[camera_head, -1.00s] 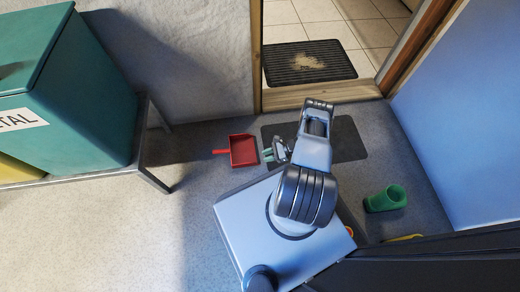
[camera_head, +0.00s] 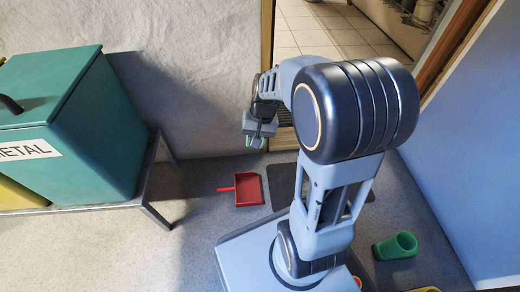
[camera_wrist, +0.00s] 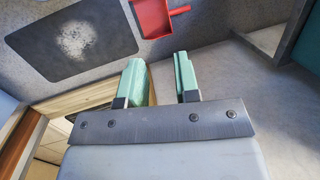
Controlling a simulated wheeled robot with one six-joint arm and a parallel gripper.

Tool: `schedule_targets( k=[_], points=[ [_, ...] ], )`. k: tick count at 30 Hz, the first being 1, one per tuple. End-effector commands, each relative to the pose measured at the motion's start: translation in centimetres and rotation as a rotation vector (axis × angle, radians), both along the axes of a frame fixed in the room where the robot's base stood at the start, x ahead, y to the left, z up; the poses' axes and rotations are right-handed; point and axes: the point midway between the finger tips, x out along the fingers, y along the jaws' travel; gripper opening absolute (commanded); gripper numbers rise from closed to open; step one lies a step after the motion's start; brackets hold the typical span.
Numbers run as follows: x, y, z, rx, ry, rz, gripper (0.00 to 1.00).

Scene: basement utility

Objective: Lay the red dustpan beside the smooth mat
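The red dustpan (camera_head: 248,190) lies flat on the floor, its handle pointing left in the head view. It also shows at the top of the wrist view (camera_wrist: 152,18). The smooth dark mat (camera_head: 281,188) lies just right of it, partly hidden by my arm. In the wrist view the mat (camera_wrist: 50,55) carries a pale dusty patch, and the dustpan is very close to its edge. I cannot tell if they touch. My gripper (camera_head: 255,143) is raised above the floor near the wall, apart from the dustpan. Its green fingers (camera_wrist: 162,82) are open and empty.
A teal METAL bin (camera_head: 85,140) stands on a low bench (camera_head: 148,190) at the left. A wooden threshold (camera_wrist: 80,98) and doorway lie beyond the mat. The left front floor is clear.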

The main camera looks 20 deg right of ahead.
Motion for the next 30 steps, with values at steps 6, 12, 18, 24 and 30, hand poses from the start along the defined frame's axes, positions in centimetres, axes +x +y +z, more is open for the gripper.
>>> schedule_targets(
  k=[6,12,18,24,30],
  points=[
    [-5.0,1.9,4.4,-0.157,-0.185,0.211,0.30],
    [-7.5,2.3,5.6,-0.236,-0.279,0.312,0.30],
    [-8.3,2.2,5.8,-0.261,-0.310,0.343,0.30],
    [-8.3,2.2,5.9,-0.262,-0.310,0.344,0.30],
    [-8.2,2.2,6.4,-0.262,-0.313,0.341,0.30]
  ],
)
